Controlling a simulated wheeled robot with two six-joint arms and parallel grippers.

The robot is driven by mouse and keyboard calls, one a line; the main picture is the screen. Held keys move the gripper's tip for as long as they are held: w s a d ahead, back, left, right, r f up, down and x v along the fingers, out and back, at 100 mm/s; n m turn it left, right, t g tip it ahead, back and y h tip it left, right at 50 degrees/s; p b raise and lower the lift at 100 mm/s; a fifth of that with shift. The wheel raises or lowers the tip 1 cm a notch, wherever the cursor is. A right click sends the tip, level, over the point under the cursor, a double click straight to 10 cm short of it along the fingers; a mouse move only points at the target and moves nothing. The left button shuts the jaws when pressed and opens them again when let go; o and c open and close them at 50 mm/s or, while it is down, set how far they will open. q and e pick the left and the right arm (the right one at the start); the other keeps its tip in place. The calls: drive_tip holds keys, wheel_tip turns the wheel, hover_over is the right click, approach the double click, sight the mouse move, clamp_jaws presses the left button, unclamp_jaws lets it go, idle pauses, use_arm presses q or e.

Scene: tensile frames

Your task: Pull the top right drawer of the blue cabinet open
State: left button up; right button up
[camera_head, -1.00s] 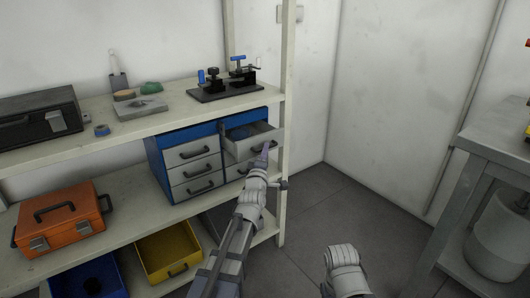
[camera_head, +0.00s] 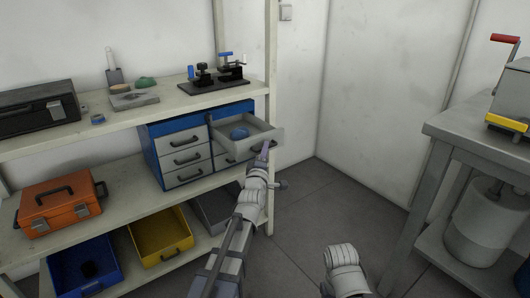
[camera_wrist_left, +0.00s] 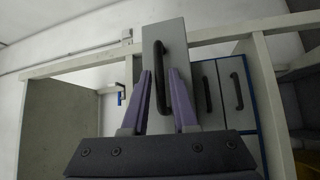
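The blue cabinet (camera_head: 180,128) with grey drawers stands on the middle shelf in the head view. In the left wrist view the handle (camera_wrist_left: 163,75) runs between the two purple fingers of my left gripper (camera_wrist_left: 161,72). The fingers stand apart, with a visible gap beside the handle. My right arm shows at the bottom of the head view; its gripper cannot be seen.
A shelf post (camera_head: 271,80) stands close beside the open drawer and my left arm. An orange toolbox (camera_head: 60,208), yellow bin (camera_head: 160,240) and blue bin (camera_head: 88,270) are to the left. A grey workbench (camera_head: 470,130) is at right. The floor between is clear.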

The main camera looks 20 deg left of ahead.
use_arm(q)
drive_tip(key=shift+o, duration=1.2)
drive_tip(key=s+f+b, duration=0.1)
drive_tip(key=s, duration=0.6)
drive_tip(key=shift+s+d, duration=0.35)
drive_tip(key=shift+d, duration=0.1)
